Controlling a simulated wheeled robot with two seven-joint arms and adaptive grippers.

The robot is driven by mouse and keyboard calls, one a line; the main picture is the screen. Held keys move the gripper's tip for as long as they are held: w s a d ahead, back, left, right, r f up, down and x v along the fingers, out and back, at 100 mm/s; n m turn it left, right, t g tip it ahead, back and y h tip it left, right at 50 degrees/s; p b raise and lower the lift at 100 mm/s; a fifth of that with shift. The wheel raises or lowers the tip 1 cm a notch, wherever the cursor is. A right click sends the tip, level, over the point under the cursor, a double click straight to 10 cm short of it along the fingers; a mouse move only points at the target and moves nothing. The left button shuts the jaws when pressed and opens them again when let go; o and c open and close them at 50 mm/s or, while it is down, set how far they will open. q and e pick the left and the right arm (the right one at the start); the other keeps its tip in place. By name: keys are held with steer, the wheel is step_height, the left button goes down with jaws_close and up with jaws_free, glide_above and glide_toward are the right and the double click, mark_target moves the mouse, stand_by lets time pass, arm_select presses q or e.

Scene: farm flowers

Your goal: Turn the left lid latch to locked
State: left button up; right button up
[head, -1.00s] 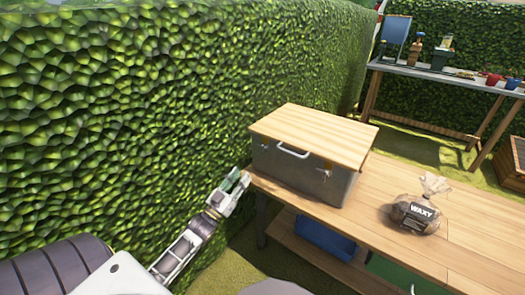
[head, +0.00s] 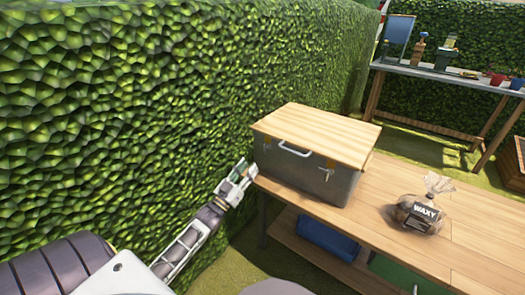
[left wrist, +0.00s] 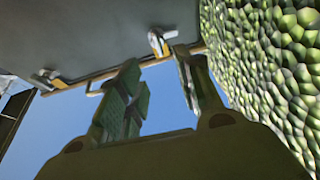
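The grey box (head: 300,175) with a wooden lid (head: 318,133) stands on the wooden table. The left lid latch (head: 267,142) is small on the box front, left of the white handle (head: 295,152); the right latch (head: 327,173) is on the other side. My left gripper (head: 242,172) is at the box's left front corner, beside the hedge. In the left wrist view its two fingers (left wrist: 158,62) are apart and empty. The left latch (left wrist: 158,43) shows just beyond the fingertips, between them, with no clear contact. My right gripper is not in view.
A leafy hedge (head: 130,110) rises close to my left arm. A bag marked WAXY (head: 420,213) sits on the table (head: 465,225) right of the box. A blue crate (head: 328,238) is on the shelf below. A back table (head: 450,75) holds pots.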

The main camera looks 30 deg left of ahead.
mark_target(264, 148)
arm_select(q)
steer(key=shift+b+x, duration=0.8)
steer(key=shift+x, duration=3.2)
steer(key=shift+w+d+r, duration=0.1)
steer(key=shift+w+r, duration=0.05)
steer(key=shift+w, duration=0.45)
steer(key=shift+w+r, duration=0.25)
steer(key=shift+w, duration=0.3)
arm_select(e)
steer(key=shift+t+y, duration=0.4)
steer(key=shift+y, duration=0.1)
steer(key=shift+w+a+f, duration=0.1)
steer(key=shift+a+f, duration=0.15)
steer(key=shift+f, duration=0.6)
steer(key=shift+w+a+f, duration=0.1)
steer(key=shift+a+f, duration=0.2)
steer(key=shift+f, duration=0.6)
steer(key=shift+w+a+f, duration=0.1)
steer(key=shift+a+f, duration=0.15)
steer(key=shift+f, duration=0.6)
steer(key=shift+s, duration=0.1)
arm_select(q)
steer(key=c, duration=0.6)
jaws_close()
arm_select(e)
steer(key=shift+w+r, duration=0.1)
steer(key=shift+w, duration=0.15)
